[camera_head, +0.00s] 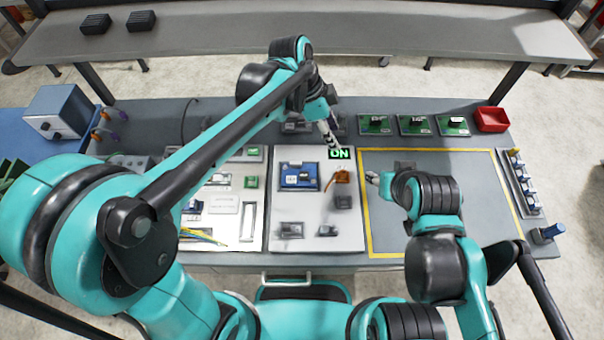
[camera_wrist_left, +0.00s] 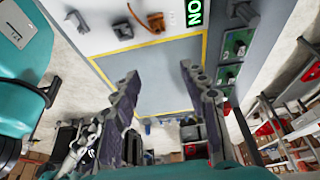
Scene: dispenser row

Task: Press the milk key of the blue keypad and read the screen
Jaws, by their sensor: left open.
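A blue keypad-like unit (camera_head: 299,176) sits on a pale panel (camera_head: 345,228) in the middle of the bench. Its key labels are too small to read, so I cannot tell which is milk. A small green screen (camera_head: 339,153) at the panel's top right shows bright letters that look like "ON"; it also shows turned over in the left wrist view (camera_wrist_left: 195,13). My left gripper (camera_head: 334,143) is just above that screen, up and right of the blue unit; its spread, empty fingers show in the left wrist view (camera_wrist_left: 160,75). My right gripper (camera_head: 371,178) is right of the panel; its jaws are unclear.
An orange-brown part (camera_head: 342,177) and dark blocks stand on the panel. A yellow-outlined grey area (camera_head: 440,240) to the right is mostly clear. Green boards (camera_head: 414,125) and a red bin (camera_head: 492,119) line the back. A blue-grey box (camera_head: 59,111) stands at left.

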